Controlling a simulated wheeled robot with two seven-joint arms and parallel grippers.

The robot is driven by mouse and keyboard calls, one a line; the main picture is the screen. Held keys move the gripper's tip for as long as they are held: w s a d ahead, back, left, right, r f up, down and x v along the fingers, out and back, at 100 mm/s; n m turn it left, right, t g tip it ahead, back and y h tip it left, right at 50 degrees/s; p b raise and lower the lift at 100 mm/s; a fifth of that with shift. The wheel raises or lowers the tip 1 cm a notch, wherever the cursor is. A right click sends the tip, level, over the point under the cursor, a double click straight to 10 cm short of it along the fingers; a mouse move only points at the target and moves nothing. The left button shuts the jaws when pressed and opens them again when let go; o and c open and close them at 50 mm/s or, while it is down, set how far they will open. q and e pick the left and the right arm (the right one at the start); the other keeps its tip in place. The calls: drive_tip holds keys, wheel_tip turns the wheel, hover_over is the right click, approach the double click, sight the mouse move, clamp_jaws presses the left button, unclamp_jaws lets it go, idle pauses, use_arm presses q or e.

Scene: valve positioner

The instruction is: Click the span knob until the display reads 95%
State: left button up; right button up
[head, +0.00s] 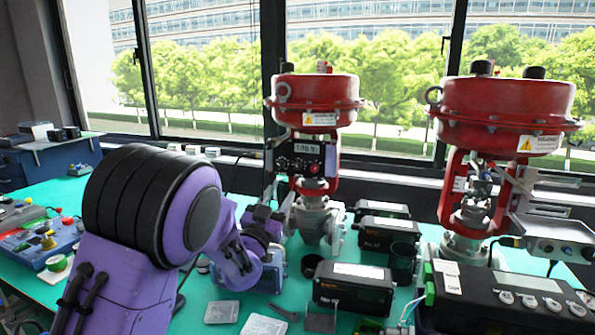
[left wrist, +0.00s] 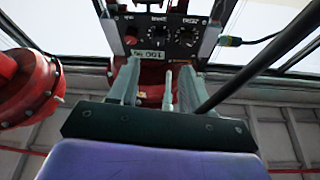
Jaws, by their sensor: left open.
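The positioner box (head: 300,160) is black and mounted on the red-framed valve at the centre. Its small display (head: 306,148) appears to read 100%. In the left wrist view the display (left wrist: 152,55) is upside down, with a red knob (left wrist: 131,40) and two dark knobs (left wrist: 157,32) and (left wrist: 187,38) above it. The knob labels are too small to read surely. My left gripper (head: 266,205) is below and in front of the box, partly hidden by its arm. In the left wrist view its fingers (left wrist: 158,68) are apart, with nothing held, pointing toward the panel. My right gripper is out of view.
A second red valve (head: 506,110) stands at the right. Several black instrument boxes (head: 353,287) and a larger black unit (head: 500,300) crowd the green table (head: 200,295). A blue panel with buttons (head: 45,240) is at the left. A dark cable (left wrist: 265,68) crosses the wrist view.

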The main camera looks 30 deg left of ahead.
sight(297, 167)
use_arm(q)
drive_tip(key=p+x, duration=0.2)
drive_tip(key=x, duration=0.7)
drive_tip(key=shift+w+r, duration=0.2)
drive_tip(key=shift+w, duration=0.2)
clamp_jaws()
